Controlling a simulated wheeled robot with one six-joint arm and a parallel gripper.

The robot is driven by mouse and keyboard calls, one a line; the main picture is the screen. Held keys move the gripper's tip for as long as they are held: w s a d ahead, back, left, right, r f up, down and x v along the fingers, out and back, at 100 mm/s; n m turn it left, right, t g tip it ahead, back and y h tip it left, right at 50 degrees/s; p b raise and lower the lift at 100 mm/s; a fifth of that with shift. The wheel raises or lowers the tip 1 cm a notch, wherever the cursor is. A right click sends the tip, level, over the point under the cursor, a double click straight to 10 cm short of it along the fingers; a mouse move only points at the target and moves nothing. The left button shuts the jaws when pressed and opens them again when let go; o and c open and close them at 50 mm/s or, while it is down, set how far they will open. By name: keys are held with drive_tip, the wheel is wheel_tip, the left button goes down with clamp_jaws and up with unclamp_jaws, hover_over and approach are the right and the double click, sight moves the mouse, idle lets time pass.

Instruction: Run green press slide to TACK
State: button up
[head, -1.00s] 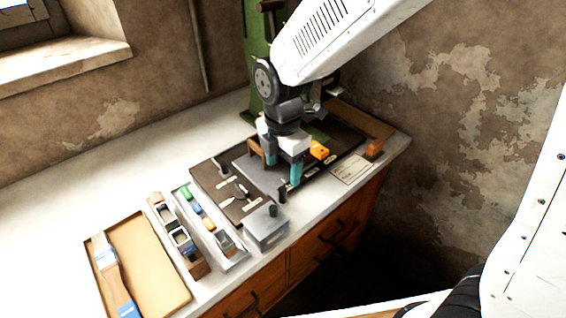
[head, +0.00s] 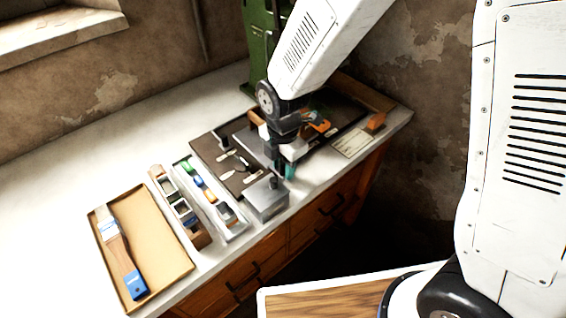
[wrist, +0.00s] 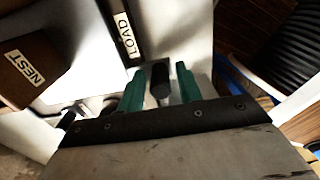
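The green press (head: 262,45) stands at the back of the bench, partly behind my arm. Its grey slide plate (head: 297,150) lies on the dark base in front of it, mostly covered by my wrist. In the head view my gripper (head: 284,172) is low at the front edge of the base. In the wrist view my gripper (wrist: 161,85) has its teal fingers apart, one on each side of a black-topped upright knob (wrist: 160,76). Small gaps seem to show beside the knob. A LOAD label (wrist: 124,33) and a NEST label (wrist: 36,76) are readable; I see no readable TACK label.
Further left are a narrow tray of coloured pieces (head: 208,195), a wooden holder (head: 180,207) and a tan tray (head: 150,240) with a brush. A paper card (head: 355,143) lies right.

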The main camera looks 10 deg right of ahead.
drive_tip(key=c, duration=0.5)
drive_tip(key=shift+w+d, duration=0.85)
drive_tip(key=shift+d, duration=0.4)
drive_tip(key=shift+w+d, duration=0.85)
drive_tip(key=shift+d, duration=0.4)
drive_tip(key=shift+w+d, duration=0.85)
drive_tip(key=shift+d, duration=0.4)
drive_tip(key=o, duration=1.4)
drive_tip(key=shift+r, duration=4)
